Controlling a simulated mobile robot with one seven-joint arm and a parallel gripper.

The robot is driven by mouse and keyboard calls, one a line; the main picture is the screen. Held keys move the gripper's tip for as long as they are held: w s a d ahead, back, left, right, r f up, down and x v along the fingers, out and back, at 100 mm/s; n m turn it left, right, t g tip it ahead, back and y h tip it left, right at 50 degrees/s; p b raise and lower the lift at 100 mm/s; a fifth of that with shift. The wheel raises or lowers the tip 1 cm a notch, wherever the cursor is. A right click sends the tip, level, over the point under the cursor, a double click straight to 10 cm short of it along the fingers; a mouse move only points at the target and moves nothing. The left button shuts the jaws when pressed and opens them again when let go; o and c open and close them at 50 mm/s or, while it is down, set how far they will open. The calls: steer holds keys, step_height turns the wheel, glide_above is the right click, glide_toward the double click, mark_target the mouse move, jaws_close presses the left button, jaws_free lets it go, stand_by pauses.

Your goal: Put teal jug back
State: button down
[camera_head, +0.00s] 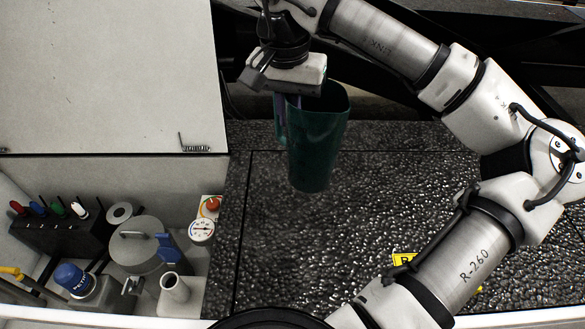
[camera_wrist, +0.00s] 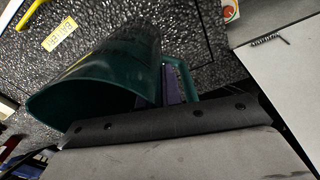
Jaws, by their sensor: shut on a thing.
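The teal jug (camera_head: 318,145) hangs from my gripper (camera_head: 284,108) above the black textured deck in the head view, near its back edge. My gripper is shut on the jug's handle, on the jug's left side. The jug looks roughly upright there, with its open rim near the top. In the wrist view the jug (camera_wrist: 98,80) shows its wide open mouth, and the handle (camera_wrist: 185,82) is at the purple fingers (camera_wrist: 172,85). The gripper body hides part of the jug and the exact contact.
The black deck (camera_head: 300,260) is mostly clear, with a yellow label (camera_head: 405,261). At left is an open bay with a lidded canister (camera_head: 140,245), blue-capped part (camera_head: 72,277), white funnel (camera_head: 174,290), gauge (camera_head: 202,231) and coloured-handled tools (camera_head: 48,210). A raised white panel (camera_head: 110,75) stands behind it.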

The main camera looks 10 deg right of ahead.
step_height(320, 180, down, 14)
steer(key=p, duration=0.2)
steer(key=shift+r, duration=0.2)
steer(key=shift+w+f, duration=0.1)
steer(key=shift+f, duration=0.1)
steer(key=c, duration=1.6)
jaws_free()
steer(key=shift+r, duration=0.1)
steer(key=shift+o, duration=0.2)
steer(key=r+b, duration=0.1)
steer(key=r, duration=0.5)
steer(key=r+b, duration=0.1)
steer(key=r, duration=0.5)
steer(key=shift+s+a+r, duration=0.15)
steer(key=shift+s+a, duration=0.05)
